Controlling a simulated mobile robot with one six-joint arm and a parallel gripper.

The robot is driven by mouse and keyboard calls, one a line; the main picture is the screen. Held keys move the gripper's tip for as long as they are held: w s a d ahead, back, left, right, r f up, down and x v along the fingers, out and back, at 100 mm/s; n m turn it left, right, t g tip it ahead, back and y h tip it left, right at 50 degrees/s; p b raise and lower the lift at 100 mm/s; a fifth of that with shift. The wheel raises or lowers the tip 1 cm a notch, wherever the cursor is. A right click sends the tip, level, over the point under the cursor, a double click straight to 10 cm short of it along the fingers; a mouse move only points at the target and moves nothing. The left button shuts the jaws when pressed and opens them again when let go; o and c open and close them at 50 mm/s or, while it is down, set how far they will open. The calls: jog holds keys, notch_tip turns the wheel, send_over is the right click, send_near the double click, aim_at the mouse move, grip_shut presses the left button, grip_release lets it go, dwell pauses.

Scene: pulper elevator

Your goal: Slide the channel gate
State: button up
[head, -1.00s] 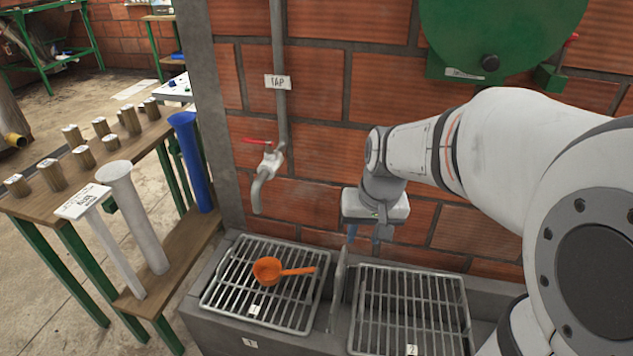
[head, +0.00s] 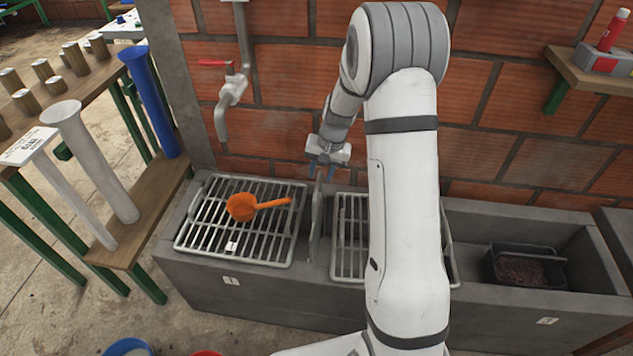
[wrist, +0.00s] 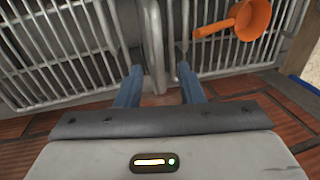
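The channel gate (head: 317,225) is a thin grey upright plate between two barred grates in a grey trough. In the wrist view the gate (wrist: 153,40) shows as a narrow edge running up the middle. My gripper (head: 327,174) is over the wall-side end of the gate, pointing down. In the wrist view my gripper (wrist: 159,70) is open, with one blue finger on each side of the gate's line. A gap shows on both sides, and nothing is held. How deep the fingertips are beside the gate I cannot tell.
An orange ladle (head: 242,207) lies on the left grate (head: 205,235). The right grate (head: 350,235) is partly hidden by my arm. A tap (head: 231,90) with a red handle is on the brick wall. A dark bin (head: 522,268) sits in the trough at right.

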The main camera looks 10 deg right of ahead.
aim_at(317, 184)
jog(key=shift+w+a+f, duration=0.1)
jog(key=shift+a+f, duration=0.05)
jog(key=shift+f, duration=0.7)
jog(key=shift+w+a+f, duration=0.1)
jog(key=shift+a+f, duration=0.05)
jog(key=shift+f, duration=0.7)
grip_shut()
